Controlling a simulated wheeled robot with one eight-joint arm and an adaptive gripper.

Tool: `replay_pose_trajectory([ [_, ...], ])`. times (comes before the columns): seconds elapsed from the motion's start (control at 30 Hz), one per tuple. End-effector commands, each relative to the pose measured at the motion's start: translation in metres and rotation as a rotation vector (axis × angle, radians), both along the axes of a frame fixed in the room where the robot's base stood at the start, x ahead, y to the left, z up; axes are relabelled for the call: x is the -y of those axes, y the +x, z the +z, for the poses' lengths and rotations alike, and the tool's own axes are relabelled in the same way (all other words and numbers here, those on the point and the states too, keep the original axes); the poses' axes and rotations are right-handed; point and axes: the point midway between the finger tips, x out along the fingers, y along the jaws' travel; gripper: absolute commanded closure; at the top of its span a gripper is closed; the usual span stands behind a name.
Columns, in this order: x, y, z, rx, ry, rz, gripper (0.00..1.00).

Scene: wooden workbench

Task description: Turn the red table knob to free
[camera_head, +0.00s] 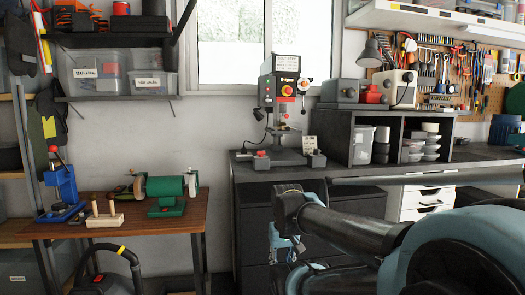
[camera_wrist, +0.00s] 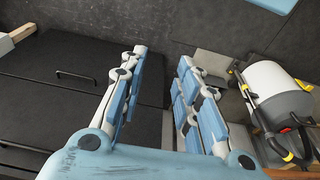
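The drill press (camera_head: 285,95) stands on the dark bench against the wall, with a red button and a three-armed handle on its head. A small grey block with a red knob on top (camera_head: 261,154) sits on the bench left of its base. I cannot tell which red part is the table knob, or its setting. My gripper (camera_head: 284,243) hangs in front of the dark cabinet, below the bench top and apart from the drill press. In the wrist view my gripper (camera_wrist: 162,58) is open, with nothing between its blue-and-white fingers. The wrist view shows no red knob.
A black cabinet front with a handle (camera_wrist: 75,75) fills the wrist view's left. A vacuum-like canister (camera_wrist: 275,88) with yellow clips stands at its right. A wooden table (camera_head: 170,215) with a green grinder (camera_head: 166,187) is at the left. A shelf unit (camera_head: 345,122) stands right of the drill press.

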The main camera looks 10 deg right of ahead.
Motion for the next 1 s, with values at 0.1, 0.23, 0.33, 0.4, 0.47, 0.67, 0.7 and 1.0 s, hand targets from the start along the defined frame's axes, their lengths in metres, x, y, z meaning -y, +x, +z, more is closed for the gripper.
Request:
replay_pose_trajectory([
  [0.1, 0.0, 0.0, 0.0, 0.0, 0.0, 0.0, 0.7],
  [0.23, 0.0, -0.006, 0.006, 0.009, 0.0, -0.004, 0.7],
  [0.33, 0.001, -0.001, 0.019, 0.007, -0.001, -0.029, 0.7],
  [0.4, 0.005, 0.01, 0.037, 0.0, -0.002, -0.067, 0.7],
  [0.47, 0.007, 0.022, 0.056, -0.007, -0.004, -0.112, 0.7],
  [0.67, 0.008, 0.074, 0.134, -0.03, -0.016, -0.295, 0.7],
  [0.7, 0.008, 0.084, 0.149, -0.034, -0.02, -0.332, 0.7],
  [1.0, 0.002, 0.171, 0.252, -0.041, -0.051, -0.622, 0.7],
])
